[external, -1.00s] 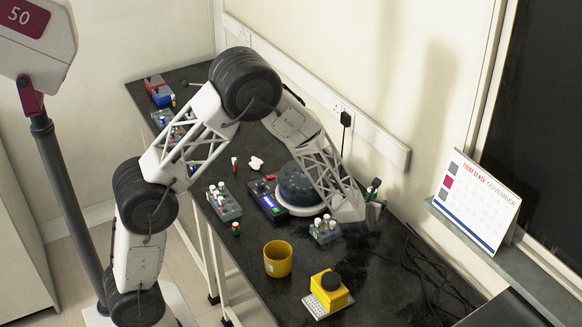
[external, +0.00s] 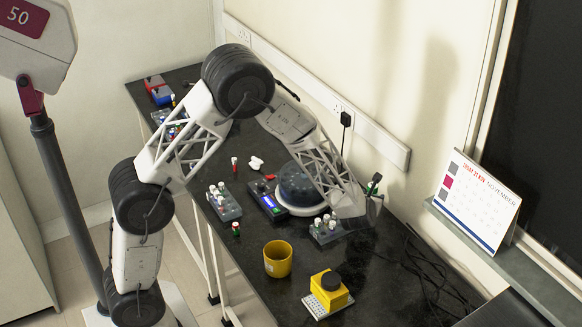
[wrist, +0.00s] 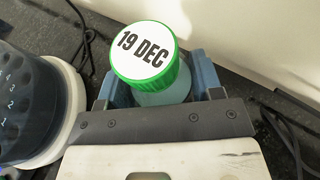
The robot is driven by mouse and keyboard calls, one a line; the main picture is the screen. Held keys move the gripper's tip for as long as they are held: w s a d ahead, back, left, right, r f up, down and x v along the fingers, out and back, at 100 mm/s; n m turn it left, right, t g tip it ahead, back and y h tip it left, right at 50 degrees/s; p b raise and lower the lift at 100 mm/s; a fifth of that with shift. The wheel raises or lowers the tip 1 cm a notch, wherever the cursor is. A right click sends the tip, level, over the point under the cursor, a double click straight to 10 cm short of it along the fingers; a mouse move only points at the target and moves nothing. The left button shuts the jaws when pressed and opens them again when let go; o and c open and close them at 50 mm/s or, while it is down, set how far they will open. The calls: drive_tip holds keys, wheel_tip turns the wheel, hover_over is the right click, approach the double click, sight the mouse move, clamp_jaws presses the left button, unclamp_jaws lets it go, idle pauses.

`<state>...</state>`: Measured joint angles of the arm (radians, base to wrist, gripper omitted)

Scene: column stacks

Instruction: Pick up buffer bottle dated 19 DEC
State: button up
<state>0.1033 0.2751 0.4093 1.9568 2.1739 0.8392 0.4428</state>
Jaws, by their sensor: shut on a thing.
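The buffer bottle (wrist: 165,93) has a green cap with a white top reading "19 DEC" and a pale bluish-green body. In the wrist view it stands between the two blue-grey fingers of my gripper (wrist: 160,88), which is shut on it. In the external view my gripper (external: 372,198) is over the far right side of the bench, and the bottle's green cap (external: 376,177) shows above it. The lower part of the bottle is hidden, and the gap under it cannot be judged.
A dark round rotor device (external: 296,184) with a white rim is just left of my gripper. A small vial rack (external: 325,229) is close below it. A yellow mug (external: 278,258) and yellow device (external: 330,289) stand nearer. Loose cables (external: 430,275) lie at right.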

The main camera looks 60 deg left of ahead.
drive_tip(key=shift+r, duration=4)
